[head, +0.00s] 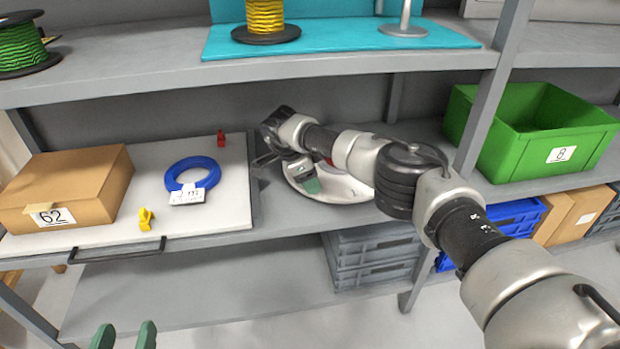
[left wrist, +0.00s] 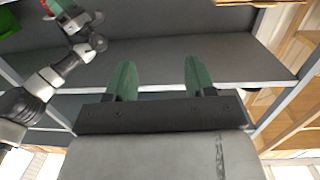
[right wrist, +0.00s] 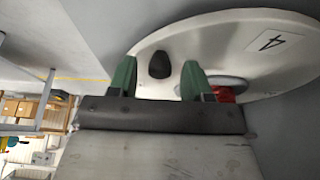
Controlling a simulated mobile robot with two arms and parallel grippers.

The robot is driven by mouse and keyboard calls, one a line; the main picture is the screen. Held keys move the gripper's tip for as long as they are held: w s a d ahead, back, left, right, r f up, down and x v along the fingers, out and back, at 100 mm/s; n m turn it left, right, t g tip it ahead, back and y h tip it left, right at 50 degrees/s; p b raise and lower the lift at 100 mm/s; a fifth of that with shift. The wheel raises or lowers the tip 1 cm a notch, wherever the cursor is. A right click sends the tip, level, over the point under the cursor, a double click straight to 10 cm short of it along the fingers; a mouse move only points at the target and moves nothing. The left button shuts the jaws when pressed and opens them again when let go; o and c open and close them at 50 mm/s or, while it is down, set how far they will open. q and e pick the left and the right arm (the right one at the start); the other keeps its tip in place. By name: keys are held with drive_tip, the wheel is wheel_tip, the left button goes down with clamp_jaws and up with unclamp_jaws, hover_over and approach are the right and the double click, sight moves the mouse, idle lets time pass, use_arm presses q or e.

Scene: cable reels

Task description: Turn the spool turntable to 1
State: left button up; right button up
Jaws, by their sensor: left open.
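The spool turntable (head: 343,198) is a white disc on the middle shelf, partly hidden behind my right arm in the head view. In the right wrist view the turntable (right wrist: 225,45) carries a label (right wrist: 275,41) reading 4, seen at a tilt. A black knob (right wrist: 159,65) stands on the disc near its edge. A red part (right wrist: 223,94) shows near the disc's middle. My right gripper (head: 309,184) is over the turntable. My left gripper (head: 123,338) is open and empty, low in front of the shelves.
A white board (head: 225,210) left of the turntable holds a cardboard box (head: 100,190) marked 62, a blue cable coil (head: 170,181), and small yellow and red pieces. A green crate (head: 500,152) marked 8 stands right. The upper shelf (head: 150,65) overhangs my right arm.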

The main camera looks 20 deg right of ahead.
drive_tip(key=shift+a+r, duration=0.15)
drive_tip(key=shift+r, duration=0.2)
use_arm(q)
drive_tip(key=s+a+f+g+y+p, duration=0.2)
drive_tip(key=s+f+g, duration=0.1)
drive_tip(key=f+g, duration=0.3)
drive_tip(key=shift+s+f, duration=0.15)
drive_tip(key=shift+s, duration=0.2)
use_arm(e)
drive_tip(key=v, duration=1)
